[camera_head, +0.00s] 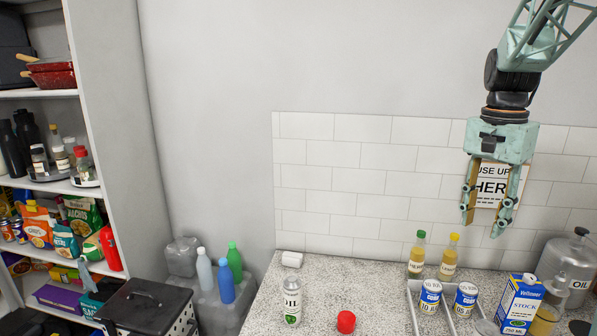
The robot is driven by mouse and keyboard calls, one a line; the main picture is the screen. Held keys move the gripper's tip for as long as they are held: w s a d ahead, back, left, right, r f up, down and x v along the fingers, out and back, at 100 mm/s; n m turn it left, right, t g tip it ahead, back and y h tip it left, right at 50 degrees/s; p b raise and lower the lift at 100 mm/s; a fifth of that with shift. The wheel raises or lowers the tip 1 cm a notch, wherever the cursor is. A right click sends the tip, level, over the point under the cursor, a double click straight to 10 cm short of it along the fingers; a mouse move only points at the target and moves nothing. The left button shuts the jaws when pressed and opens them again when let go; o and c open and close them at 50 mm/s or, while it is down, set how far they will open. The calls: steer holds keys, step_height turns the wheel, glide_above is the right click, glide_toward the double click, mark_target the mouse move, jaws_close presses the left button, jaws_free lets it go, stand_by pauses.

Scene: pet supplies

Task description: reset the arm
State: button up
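My gripper (486,222) hangs at the upper right of the head view, fingers pointing down. Its two fingers are apart, and only the wall and part of a sign show between them. It is in the air above the counter (381,322) and touches no object that I can see. My arm comes down from the top right corner.
Below the gripper, a tray (413,306) holds bottles and cans. A blue carton (521,303) and a metal oil can (566,262) stand at right. A clear bottle (292,300) and a red-topped item (346,321) stand left. Shelves (98,120) fill the left side.

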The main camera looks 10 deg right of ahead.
steer(key=s+a+r+n+b, duration=0.15)
steer(key=s+a+n, duration=0.3)
steer(key=a, duration=0.65)
steer(key=s+a+r+n, duration=0.2)
steer(key=s+a+n, duration=0.3)
steer(key=a, duration=0.5)
steer(key=s+a+f+n+t+b, duration=0.2)
steer(key=s+a+f, duration=0.1)
steer(key=s+a, duration=0.4)
steer(key=s+a+f+n+t+b, duration=0.2)
steer(key=s+a+f, duration=0.2)
steer(key=s+a, duration=0.2)
steer(key=shift+s+a+y, duration=0.3)
steer(key=shift+s+a, duration=0.05)
steer(key=shift+s, duration=0.7)
